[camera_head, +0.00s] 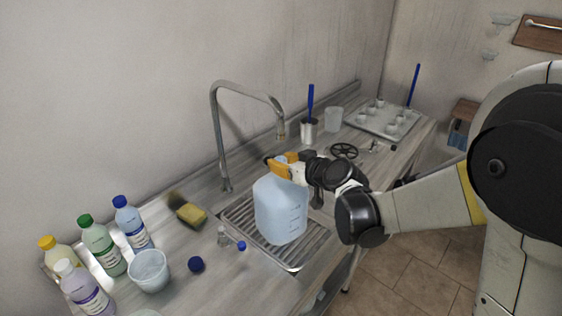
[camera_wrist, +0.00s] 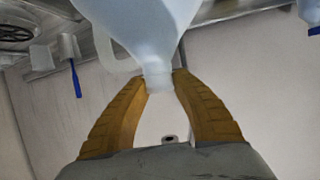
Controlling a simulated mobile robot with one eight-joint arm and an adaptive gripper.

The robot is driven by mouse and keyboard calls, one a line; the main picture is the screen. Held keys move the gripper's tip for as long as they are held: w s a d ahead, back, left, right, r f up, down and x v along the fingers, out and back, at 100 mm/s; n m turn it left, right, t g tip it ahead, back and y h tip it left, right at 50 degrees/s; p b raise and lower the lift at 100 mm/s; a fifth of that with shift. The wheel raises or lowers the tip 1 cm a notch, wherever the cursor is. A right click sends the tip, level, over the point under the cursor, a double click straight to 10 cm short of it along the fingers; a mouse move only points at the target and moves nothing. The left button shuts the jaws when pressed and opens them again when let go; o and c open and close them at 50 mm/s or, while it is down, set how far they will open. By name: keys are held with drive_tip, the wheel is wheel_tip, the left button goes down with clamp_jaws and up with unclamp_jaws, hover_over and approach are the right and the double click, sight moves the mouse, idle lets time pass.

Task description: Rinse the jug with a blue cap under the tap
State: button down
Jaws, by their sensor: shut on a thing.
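A pale blue translucent jug (camera_head: 280,212) is upright over the ribbed metal drain grate (camera_head: 243,208). I cannot tell whether its base touches the grate. My gripper (camera_head: 283,167) is shut on the jug's neck at the top. In the wrist view the orange fingers (camera_wrist: 160,80) close on either side of the neck, with the jug body (camera_wrist: 145,22) beyond. No blue cap shows on the neck. A loose dark blue cap (camera_head: 196,264) lies on the counter to the left. The tap (camera_head: 218,130) arches over the grate, its spout above the jug's top. No water is visible.
Several capped bottles (camera_head: 100,247) and a translucent cup (camera_head: 149,270) stand at the left. Behind the gripper are a metal cup (camera_head: 309,130), a black handwheel (camera_head: 344,151) and a tray (camera_head: 372,128).

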drive_tip(key=shift+f+b, duration=0.35)
drive_tip(key=shift+f, duration=0.05)
drive_tip(key=c, duration=1.1)
unclamp_jaws()
drive_tip(key=shift+o, duration=0.2)
drive_tip(key=v, duration=1.2)
drive_tip(key=s+d+f+m+g+h+b, duration=0.2)
drive_tip(key=s+d+f+m+h, duration=0.1)
drive_tip(key=s+d, duration=0.4)
drive_tip(key=s+d+f+m+g+h+b, duration=0.1)
drive_tip(key=s+d+f+m+h, duration=0.3)
drive_tip(key=s+d, duration=0.4)
drive_tip(key=s+h+b, duration=0.1)
drive_tip(key=s, duration=0.5)
drive_tip(key=shift+s+d+f+g, duration=0.2)
drive_tip(key=shift+d+f+g, duration=0.05)
drive_tip(key=shift+f+g, duration=0.15)
